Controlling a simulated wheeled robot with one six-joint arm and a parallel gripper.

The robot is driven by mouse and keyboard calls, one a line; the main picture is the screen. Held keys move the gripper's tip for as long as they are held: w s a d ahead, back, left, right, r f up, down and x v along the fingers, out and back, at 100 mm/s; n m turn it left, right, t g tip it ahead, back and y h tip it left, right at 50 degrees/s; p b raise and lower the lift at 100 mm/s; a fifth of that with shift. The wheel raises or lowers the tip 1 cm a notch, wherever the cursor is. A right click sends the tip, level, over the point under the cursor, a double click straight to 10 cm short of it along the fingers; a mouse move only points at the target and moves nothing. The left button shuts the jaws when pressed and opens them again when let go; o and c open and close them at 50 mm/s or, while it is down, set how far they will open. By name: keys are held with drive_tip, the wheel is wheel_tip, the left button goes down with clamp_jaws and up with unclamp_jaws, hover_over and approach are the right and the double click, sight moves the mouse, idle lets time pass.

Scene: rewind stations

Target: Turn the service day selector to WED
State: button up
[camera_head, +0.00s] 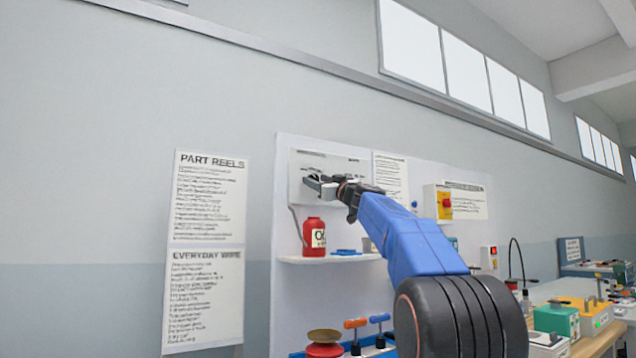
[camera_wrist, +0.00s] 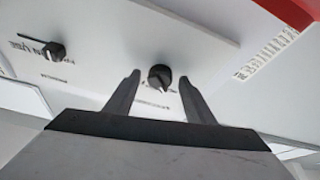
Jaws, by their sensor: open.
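A white panel (camera_head: 305,160) is mounted on the wall board, and it also fills the upper part of the wrist view (camera_wrist: 110,65). In the wrist view a round black knob (camera_wrist: 159,77) with a light pointer mark sits on it, with small labels too blurred to read. I cannot tell which day it points to, or for certain that it is the day selector. My gripper (camera_wrist: 159,84) is open, its two fingertips on either side of this knob; contact cannot be told. In the head view my gripper (camera_head: 322,186) is at the panel and hides its knobs.
A second black knob (camera_wrist: 55,52) sits left on the panel in the wrist view. Below the panel, a red bottle (camera_head: 314,236) and a blue item (camera_head: 346,252) stand on a white shelf (camera_head: 320,260). A yellow box with a red button (camera_head: 445,202) is to the right.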

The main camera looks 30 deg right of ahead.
drive_tip(key=c, duration=1.1)
drive_tip(key=shift+o, duration=0.2)
drive_tip(key=shift+m, duration=0.4)
drive_tip(key=m+h, duration=0.2)
drive_tip(key=m, duration=0.1)
drive_tip(key=m+h, duration=0.2)
drive_tip(key=m, duration=0.1)
drive_tip(key=m+h, duration=0.1)
drive_tip(key=m, duration=0.3)
drive_tip(key=shift+a+h, duration=0.25)
drive_tip(key=shift+h, duration=0.15)
drive_tip(key=shift+m+g+h, duration=0.4)
drive_tip(key=shift+m+h, duration=0.2)
drive_tip(key=shift+m, duration=0.6)
drive_tip(key=o, duration=1.1)
drive_tip(key=shift+c, duration=0.2)
